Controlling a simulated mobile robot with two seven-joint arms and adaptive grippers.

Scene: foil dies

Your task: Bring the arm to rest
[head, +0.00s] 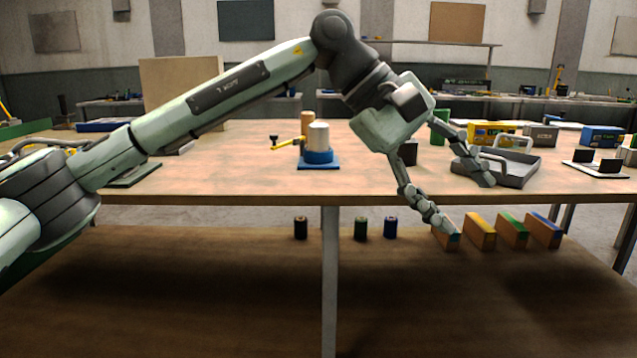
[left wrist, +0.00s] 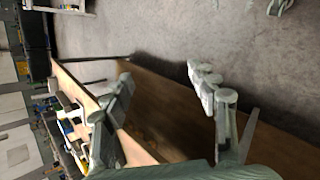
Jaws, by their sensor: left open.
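My left arm reaches in from the left in the head view, over the table (head: 230,182). Its left gripper (head: 462,198) hangs at the right part of the table with its two fingers spread wide and nothing between them. One finger overlaps the grey tray (head: 520,172) in the picture; the other hangs before the table's front edge, in front of the leftmost block on the shelf below. I cannot tell whether either finger touches. In the left wrist view the open left gripper (left wrist: 165,95) shows both fingers apart, with floor and a wooden surface beyond. My right gripper is not in view.
A blue-based fixture with a yellow handle (head: 318,158) stands mid-table. Yellow (head: 492,133) and blue (head: 603,136) boxes stand at the right. The lower shelf (head: 200,290) holds several dark cylinders and colour-topped blocks (head: 480,231); its front is clear.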

